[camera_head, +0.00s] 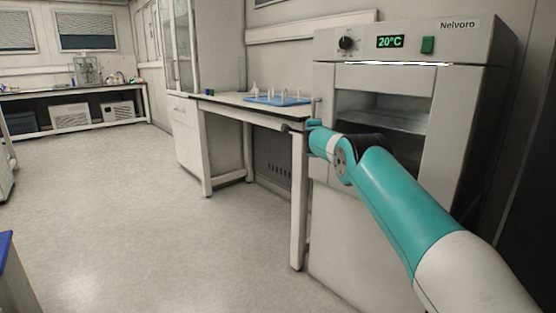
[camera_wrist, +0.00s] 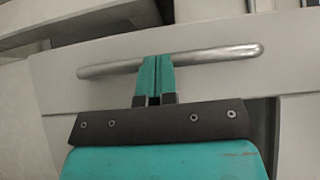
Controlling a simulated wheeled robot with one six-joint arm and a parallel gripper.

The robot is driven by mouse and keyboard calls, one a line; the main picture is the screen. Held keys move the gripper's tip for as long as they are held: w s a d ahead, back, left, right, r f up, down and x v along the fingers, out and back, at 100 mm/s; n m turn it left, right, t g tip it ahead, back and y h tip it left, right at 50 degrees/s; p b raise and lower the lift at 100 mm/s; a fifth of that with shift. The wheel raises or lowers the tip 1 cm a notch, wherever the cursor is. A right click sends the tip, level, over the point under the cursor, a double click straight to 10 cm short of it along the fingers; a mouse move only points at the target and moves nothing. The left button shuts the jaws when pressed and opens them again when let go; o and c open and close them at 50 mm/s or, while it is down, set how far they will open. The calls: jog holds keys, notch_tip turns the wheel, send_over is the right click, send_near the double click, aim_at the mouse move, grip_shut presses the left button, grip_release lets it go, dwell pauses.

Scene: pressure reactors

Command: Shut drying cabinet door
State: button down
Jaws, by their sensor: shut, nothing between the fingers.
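The drying cabinet (camera_head: 400,55) stands at the right in the head view, with a dial, a 20°C display and a green switch. Its front, the door (camera_head: 380,77), has a window with a shelf behind it. The door looks close to flush, but I cannot tell whether a gap is left. In the wrist view, a metal bar handle (camera_wrist: 215,54) crosses a pale panel. My gripper (camera_wrist: 157,65) is shut and empty, its fingertips at the handle, touching or just short of it. In the head view, my gripper (camera_head: 314,125) is at the cabinet's left front edge, partly hidden by my arm.
A bench (camera_head: 225,100) adjoins the cabinet on the left, with a blue tray (camera_head: 262,101) of small white pieces on it. Open floor (camera_head: 130,200) lies left of the bench. A blue-topped object (camera_head: 6,255) is at the lower left edge.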

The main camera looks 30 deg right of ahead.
jog(key=shift+s+d+r, duration=0.15)
jog(key=shift+d+r, duration=0.4)
jog(key=shift+r, duration=0.2)
jog(key=s+a+f+b, duration=0.1)
jog(key=s+a+b, duration=0.3)
jog(key=s+a, duration=0.6)
jog(key=shift+a+f+b, duration=0.25)
jog(key=shift+a+b, duration=0.05)
jog(key=shift+b, duration=0.05)
